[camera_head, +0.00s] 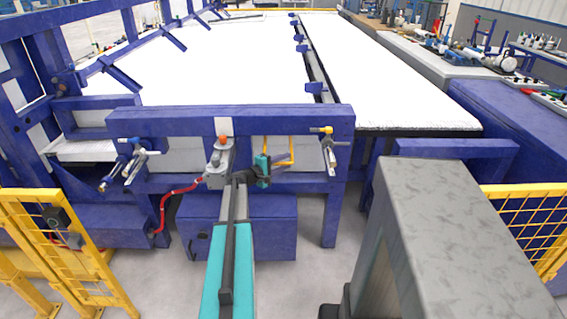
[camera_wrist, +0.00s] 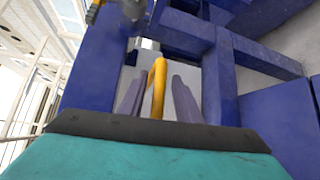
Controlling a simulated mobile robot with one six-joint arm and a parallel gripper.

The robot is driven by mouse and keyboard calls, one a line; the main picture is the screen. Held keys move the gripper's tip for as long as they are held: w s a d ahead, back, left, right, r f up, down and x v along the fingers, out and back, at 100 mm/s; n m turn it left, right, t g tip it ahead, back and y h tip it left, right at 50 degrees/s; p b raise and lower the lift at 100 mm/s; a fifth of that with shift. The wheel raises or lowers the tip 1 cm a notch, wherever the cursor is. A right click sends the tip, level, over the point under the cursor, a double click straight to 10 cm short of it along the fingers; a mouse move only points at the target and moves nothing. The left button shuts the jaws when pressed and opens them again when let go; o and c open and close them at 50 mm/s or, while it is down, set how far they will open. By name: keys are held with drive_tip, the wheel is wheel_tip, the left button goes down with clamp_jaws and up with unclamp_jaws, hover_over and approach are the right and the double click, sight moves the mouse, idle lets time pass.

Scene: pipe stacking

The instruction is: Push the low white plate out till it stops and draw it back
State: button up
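A pale white plate (camera_head: 302,158) shows low behind the blue cross-beam (camera_head: 180,123); its full outline is hidden. A yellow bar handle (camera_head: 291,150) is in front of it, just right of my gripper (camera_head: 264,168). In the wrist view, the yellow handle (camera_wrist: 158,88) stands upright between the two grey fingers of my gripper (camera_wrist: 158,80). The fingers are apart, with a gap on each side of the handle. A pale surface (camera_wrist: 128,76) lies behind them. I cannot tell how deep the handle sits between the fingers.
Long white tables (camera_head: 220,60) extend behind the beam. Tools (camera_head: 330,150) hang at its right, and more tools (camera_head: 130,160) and a red hose (camera_head: 178,190) are at its left. A grey block (camera_head: 430,220) stands at front right. Yellow fences (camera_head: 65,245) flank the area.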

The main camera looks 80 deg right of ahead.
drive_tip(key=shift+f, duration=0.1)
clamp_jaws()
drive_tip(key=d, duration=0.1)
drive_tip(key=d+b, duration=0.1)
drive_tip(key=d, duration=0.2)
drive_tip(key=shift+w+b, duration=0.25)
drive_tip(key=shift+b, duration=0.05)
drive_tip(key=shift+d, duration=0.1)
drive_tip(key=shift+c, duration=0.7)
unclamp_jaws()
drive_tip(key=shift+o, duration=0.7)
drive_tip(key=shift+d+f, duration=0.15)
drive_tip(key=shift+f, duration=0.05)
drive_tip(key=shift+r, duration=0.2)
